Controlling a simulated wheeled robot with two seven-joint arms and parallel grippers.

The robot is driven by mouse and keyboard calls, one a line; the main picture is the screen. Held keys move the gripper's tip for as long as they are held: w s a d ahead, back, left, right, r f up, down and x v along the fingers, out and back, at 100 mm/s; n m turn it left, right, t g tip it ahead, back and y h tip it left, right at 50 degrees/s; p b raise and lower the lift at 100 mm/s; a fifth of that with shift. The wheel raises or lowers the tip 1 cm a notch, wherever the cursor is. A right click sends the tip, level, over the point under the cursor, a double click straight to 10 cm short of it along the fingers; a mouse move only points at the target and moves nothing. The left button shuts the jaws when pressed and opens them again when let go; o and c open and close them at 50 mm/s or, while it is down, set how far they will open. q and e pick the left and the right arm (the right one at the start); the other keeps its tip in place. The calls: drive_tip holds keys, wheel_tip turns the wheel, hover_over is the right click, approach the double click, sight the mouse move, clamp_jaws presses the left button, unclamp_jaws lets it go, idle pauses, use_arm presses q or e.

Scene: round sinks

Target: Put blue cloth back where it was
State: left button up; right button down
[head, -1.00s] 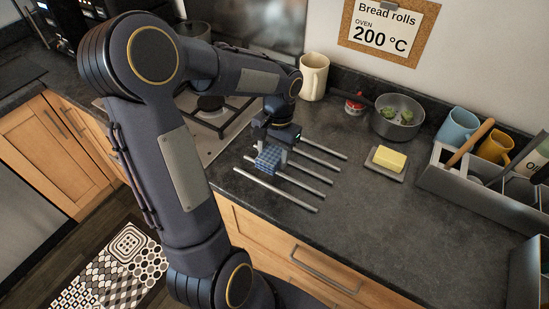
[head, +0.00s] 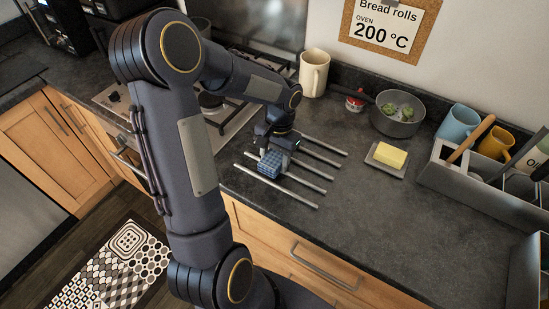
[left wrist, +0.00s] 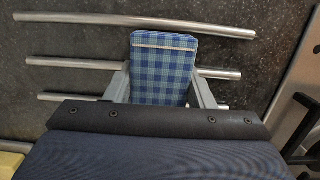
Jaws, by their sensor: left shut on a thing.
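The blue checked cloth (head: 270,165) is a small folded block over the metal rods (head: 318,160) on the dark counter. My left gripper (head: 269,157) is shut on it from above. In the left wrist view the blue cloth (left wrist: 162,75) sits between the two grey fingers of my left gripper (left wrist: 161,88), with a pale strip along one edge. The rods (left wrist: 75,62) pass behind it in that view. I cannot tell whether the cloth touches the rods. My right gripper is not in view.
Left of the rods is a stove (head: 215,112). Behind them stands a cream mug (head: 313,75). The counter in front of the butter is clear.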

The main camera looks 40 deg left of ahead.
use_arm(q)
drive_tip(key=shift+s+f, duration=0.2)
drive_tip(key=shift+f, duration=0.15)
drive_tip(key=o, duration=1.3)
drive_tip(key=shift+s+f, duration=0.1)
drive_tip(key=shift+f, duration=0.05)
drive_tip(key=shift+d, duration=0.1)
wheel_tip(320, 180, up, 13)
drive_tip(key=w, duration=0.2)
drive_tip(key=s+d+t+h, duration=0.1)
drive_tip(key=s+d+t, duration=0.1)
drive_tip(key=s, duration=0.3)
drive_tip(key=s+d+r+t+h, duration=0.1)
drive_tip(key=s+d+t, duration=0.2)
drive_tip(key=s+d, duration=0.2)
drive_tip(key=s+d+t+h, duration=0.1)
drive_tip(key=s+d+t, duration=0.1)
drive_tip(key=s+d, duration=0.2)
drive_tip(key=shift+s+d+r+h, duration=0.1)
drive_tip(key=shift+s+h, duration=0.05)
drive_tip(key=shift+s, duration=0.45)
drive_tip(key=shift+s+d+r+h, duration=0.1)
drive_tip(key=shift+s+h, duration=0.05)
drive_tip(key=shift+s, duration=0.4)
